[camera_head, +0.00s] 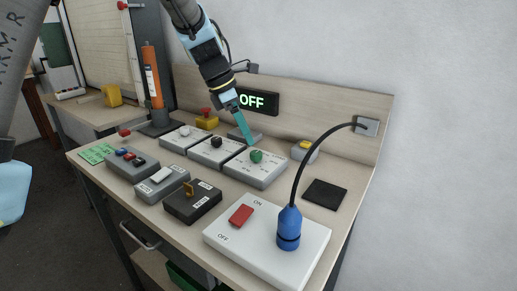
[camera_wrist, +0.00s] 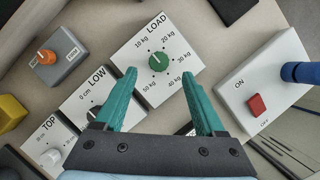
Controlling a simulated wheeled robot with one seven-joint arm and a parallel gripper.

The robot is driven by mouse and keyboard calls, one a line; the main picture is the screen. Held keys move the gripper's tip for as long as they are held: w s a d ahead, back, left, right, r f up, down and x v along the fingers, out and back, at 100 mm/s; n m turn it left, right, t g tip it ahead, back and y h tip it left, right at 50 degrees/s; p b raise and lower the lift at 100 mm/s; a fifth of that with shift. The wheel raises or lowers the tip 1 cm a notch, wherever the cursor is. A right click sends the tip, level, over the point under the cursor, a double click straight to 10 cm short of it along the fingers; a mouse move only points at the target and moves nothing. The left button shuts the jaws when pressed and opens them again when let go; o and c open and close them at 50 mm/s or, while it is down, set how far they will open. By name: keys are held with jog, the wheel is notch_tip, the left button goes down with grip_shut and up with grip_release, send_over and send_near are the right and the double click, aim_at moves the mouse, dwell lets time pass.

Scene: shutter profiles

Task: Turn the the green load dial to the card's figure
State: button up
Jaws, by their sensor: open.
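The green load dial (camera_head: 256,156) sits on a light grey box (camera_head: 262,177) in the row of three dial boxes. In the wrist view the dial (camera_wrist: 158,62) has a ring of marks from 10 kg to 50 kg under the word LOAD; I cannot tell surely which mark it points to. My gripper (camera_wrist: 159,76) has teal fingers, open and empty, spread on either side of the dial from the camera's view. In the head view my gripper (camera_head: 247,142) is just above and behind the dial. A green card (camera_head: 97,153) lies at the left; its figure is unreadable.
A black LOW dial (camera_wrist: 93,113) and a white TOP dial (camera_wrist: 55,155) stand beside the load box. A red ON/OFF switch (camera_head: 241,215) and a blue plug with cable (camera_head: 289,228) are in front. A display (camera_head: 252,101) behind reads OFF.

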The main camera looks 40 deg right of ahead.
aim_at(256, 152)
jog(key=x, duration=0.6)
jog(key=shift+f+p, duration=0.3)
jog(key=shift+p, duration=0.05)
grip_shut()
